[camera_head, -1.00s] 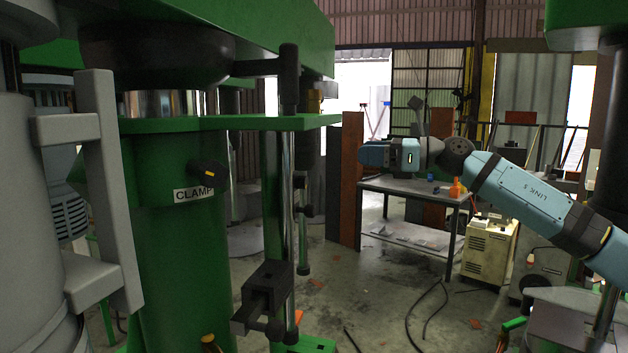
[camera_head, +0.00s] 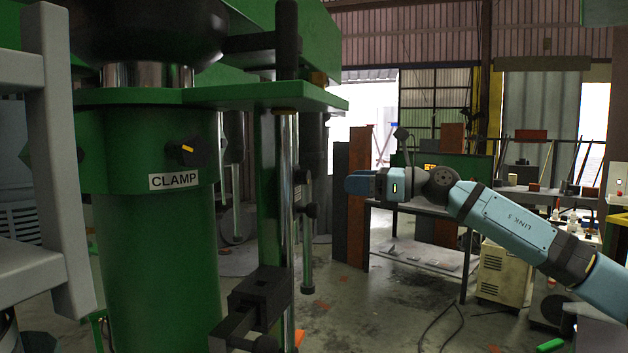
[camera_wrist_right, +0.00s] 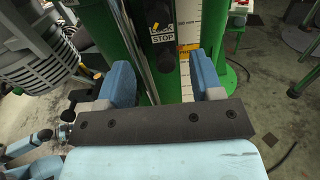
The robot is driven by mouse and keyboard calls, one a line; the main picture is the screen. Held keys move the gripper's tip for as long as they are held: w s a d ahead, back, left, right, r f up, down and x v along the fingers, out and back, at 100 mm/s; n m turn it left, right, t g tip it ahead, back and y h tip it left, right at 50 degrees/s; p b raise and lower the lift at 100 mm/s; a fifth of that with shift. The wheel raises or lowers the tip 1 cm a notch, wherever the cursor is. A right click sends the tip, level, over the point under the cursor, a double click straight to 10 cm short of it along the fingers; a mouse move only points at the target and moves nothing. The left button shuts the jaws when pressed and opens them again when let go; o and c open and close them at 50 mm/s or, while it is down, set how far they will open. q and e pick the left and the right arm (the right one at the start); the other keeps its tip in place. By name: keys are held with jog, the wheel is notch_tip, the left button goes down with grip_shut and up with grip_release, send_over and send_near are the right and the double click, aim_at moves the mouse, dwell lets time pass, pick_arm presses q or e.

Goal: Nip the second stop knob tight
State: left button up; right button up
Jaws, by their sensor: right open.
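My right gripper (camera_head: 360,185) is at mid-height, right of the green column (camera_head: 155,250) in the head view. In the right wrist view its two blue fingers (camera_wrist_right: 163,78) are spread apart with nothing gripped. Between and beyond them stand a dark post and a black knob-like part (camera_wrist_right: 164,62), below a label (camera_wrist_right: 163,34) reading STOP. The fingers look apart from it, but the distance is hard to judge. In the head view small black knobs (camera_head: 301,178) sit on the upright rods. I cannot tell which is the second stop knob. My left gripper is not seen.
A CLAMP label (camera_head: 174,180) and a black knob (camera_head: 186,152) are on the column. A black block (camera_head: 262,296) stands low by the rod. A grey frame (camera_head: 60,160) fills the left edge. A workbench (camera_head: 425,262) stands behind my right arm; the floor between is fairly open.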

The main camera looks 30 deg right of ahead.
aim_at(309, 179)
jog(key=p+x, duration=0.1)
jog(key=x, duration=0.7)
jog(key=shift+w+a, duration=0.55)
jog(key=shift+a, duration=0.05)
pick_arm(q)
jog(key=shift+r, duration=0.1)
pick_arm(e)
jog(key=shift+c, duration=0.4)
